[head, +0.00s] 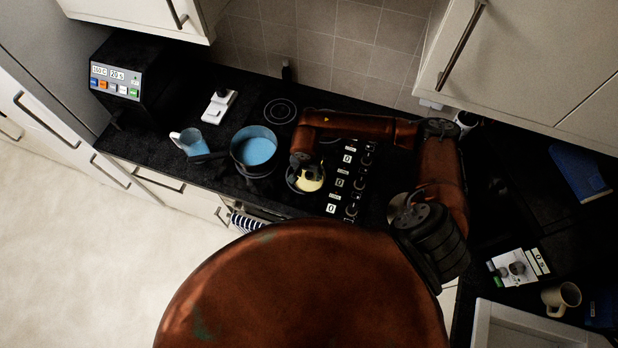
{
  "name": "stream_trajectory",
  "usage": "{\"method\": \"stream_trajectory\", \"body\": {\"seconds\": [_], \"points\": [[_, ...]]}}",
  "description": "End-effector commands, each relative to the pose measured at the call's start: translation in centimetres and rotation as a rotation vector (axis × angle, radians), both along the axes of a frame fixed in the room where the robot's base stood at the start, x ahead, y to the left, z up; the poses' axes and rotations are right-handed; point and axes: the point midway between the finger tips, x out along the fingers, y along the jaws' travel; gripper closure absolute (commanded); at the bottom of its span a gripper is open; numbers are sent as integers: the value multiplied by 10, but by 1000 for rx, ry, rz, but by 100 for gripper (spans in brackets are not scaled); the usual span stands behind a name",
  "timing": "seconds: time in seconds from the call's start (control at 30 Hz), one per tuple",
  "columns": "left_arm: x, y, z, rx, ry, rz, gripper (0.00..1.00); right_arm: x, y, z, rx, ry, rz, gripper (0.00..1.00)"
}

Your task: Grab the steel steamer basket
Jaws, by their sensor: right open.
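I cannot make out the steel steamer basket for certain. A pale grey rounded edge (396,206) shows partly behind my right arm, and I cannot tell what it belongs to. My right arm reaches left over the stove and bends down at the wrist. My right gripper (307,178) is open, low over the hob beside a dark pot with a blue inside (258,150). Its fingers are small and dark here, against a pale yellow round shape. My left gripper is out of view.
A blue-and-white mug (187,142) stands left of the pot. A black appliance (140,80) is at the back left. Stove knobs (350,180) run right of my gripper. Cupboards (530,60) overhang at upper right. A cream mug (562,297) and a sink (530,328) are lower right.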

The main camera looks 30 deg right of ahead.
Motion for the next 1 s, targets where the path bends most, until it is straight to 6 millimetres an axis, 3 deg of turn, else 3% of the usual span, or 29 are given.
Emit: {"method": "stream_trajectory", "body": {"seconds": [0.2,0.43,1.0], "points": [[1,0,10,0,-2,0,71,2,-2,-22,2,1,-2,59],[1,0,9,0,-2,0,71,2,-2,-24,1,0,0,59],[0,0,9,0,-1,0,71,2,-2,-24,2,0,-1,97]]}}
